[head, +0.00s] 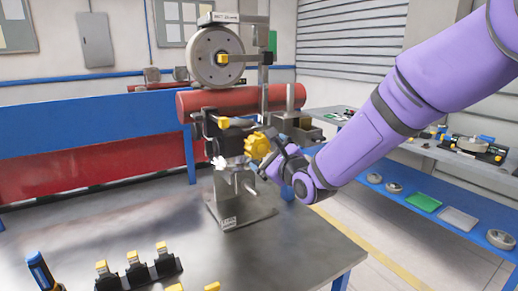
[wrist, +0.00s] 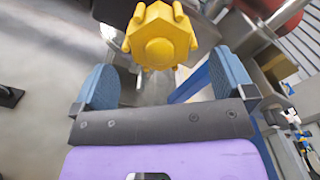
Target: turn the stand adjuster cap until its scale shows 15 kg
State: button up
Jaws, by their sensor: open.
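The stand adjuster cap, a yellow lobed knob (head: 257,146), is on the right side of the metal stand (head: 238,208) on the table. It also shows at the top middle of the wrist view (wrist: 160,38). My gripper (head: 272,153) is beside the cap, coming from the right. In the wrist view my gripper (wrist: 164,80) is open, with a blue pad on each side and nothing between them. The cap lies ahead of the pads, roughly centred between them. I cannot read the scale in either view.
The steel table (head: 130,222) carries a row of black holders with yellow tops (head: 138,268) at the front left. A blue shelf (head: 440,205) is at the right.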

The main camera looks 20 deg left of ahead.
aim_at(262, 150)
jog(key=shift+x, duration=2.75)
jog(key=shift+c, duration=0.2)
jog(key=c, duration=0.8)
jog(key=shift+d+n, duration=0.1)
jog(key=shift+n, duration=0.3)
